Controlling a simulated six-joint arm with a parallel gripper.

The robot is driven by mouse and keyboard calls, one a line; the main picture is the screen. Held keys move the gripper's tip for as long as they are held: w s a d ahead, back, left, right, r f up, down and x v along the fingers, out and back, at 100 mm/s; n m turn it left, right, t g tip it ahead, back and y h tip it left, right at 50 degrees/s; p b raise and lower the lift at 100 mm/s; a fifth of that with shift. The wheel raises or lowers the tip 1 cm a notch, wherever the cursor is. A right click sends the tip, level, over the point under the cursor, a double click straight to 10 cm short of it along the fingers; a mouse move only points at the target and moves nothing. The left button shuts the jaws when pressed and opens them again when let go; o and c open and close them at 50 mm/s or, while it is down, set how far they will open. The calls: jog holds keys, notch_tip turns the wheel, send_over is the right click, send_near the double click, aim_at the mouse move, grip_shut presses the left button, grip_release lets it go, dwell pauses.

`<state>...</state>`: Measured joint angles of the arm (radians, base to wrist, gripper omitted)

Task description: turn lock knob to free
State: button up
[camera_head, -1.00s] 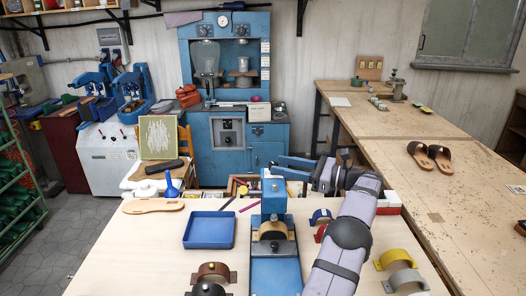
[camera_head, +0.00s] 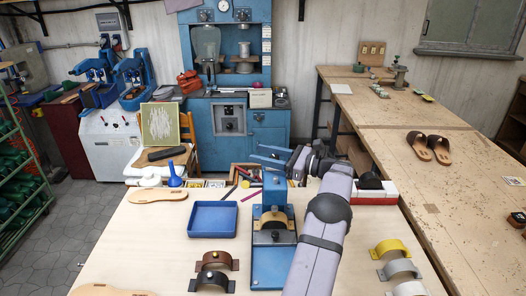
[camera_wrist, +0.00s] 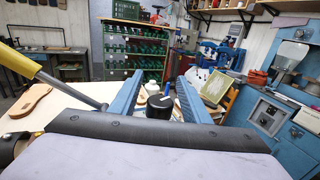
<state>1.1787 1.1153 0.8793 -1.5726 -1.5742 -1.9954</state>
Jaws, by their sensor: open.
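A blue press-like fixture (camera_head: 273,265) with an upright post stands at the front middle of the table. A small dark round part shows on its front in the head view. In the wrist view a black round knob (camera_wrist: 160,106) lies between my two blue fingers, with space on each side; I cannot tell whether it is the lock knob or how it is turned. My gripper (camera_head: 258,153) is open and empty, pointing left near the top of the post; it also shows in the wrist view (camera_wrist: 160,80).
A yellow-handled rod (camera_wrist: 25,65) is close at left in the wrist view. A blue tray (camera_head: 213,219) lies left of the fixture. Brown (camera_head: 220,259) and yellow (camera_head: 391,246) arched pieces lie to either side. A blue funnel (camera_head: 174,175) stands behind.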

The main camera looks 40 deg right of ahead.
jog(key=c, duration=1)
jog(key=shift+f, duration=0.1)
jog(key=shift+c, duration=0.2)
jog(key=shift+b, duration=0.4)
jog(key=shift+r+n+y+b, duration=0.2)
jog(key=shift+n+y+b, duration=0.3)
jog(key=shift+b, duration=0.5)
jog(key=shift+a+g+y+b, duration=0.15)
jog(key=shift+g+y+b, duration=0.35)
jog(key=shift+b, duration=0.05)
jog(key=o, duration=1)
jog(key=shift+s, duration=0.1)
jog(key=shift+o, duration=0.2)
